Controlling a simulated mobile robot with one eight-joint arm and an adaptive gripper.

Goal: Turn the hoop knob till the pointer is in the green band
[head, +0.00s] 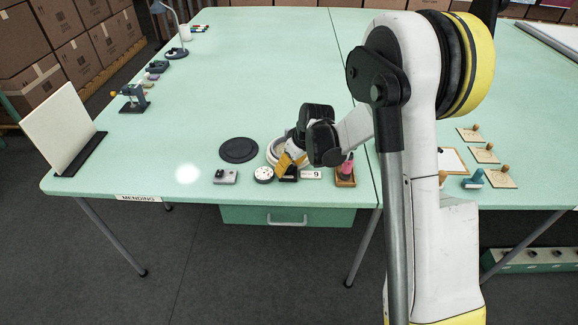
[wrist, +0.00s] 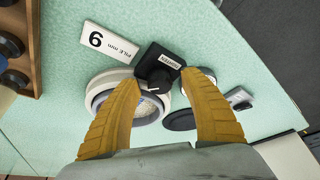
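The hoop knob (wrist: 155,72) is a dark round knob with a white mark, on a black block labelled TIGHTEN, in the wrist view. My gripper (wrist: 163,80) has two ribbed yellow fingers spread apart, one on each side of the knob in the picture; I cannot tell if they touch it. In the head view my gripper (head: 287,163) points down at the black block (head: 288,175) near the table's front edge. A white hoop (wrist: 101,88) lies beside the block. A small white round dial (head: 264,174) stands left of it; its pointer and green band cannot be made out.
A white PILE mm plate (head: 311,174) lies right of the block. A wooden holder (head: 345,178) with a pink item stands further right. A black disc (head: 239,150) and a small grey box (head: 225,177) are to the left. The table's middle (head: 250,80) is clear.

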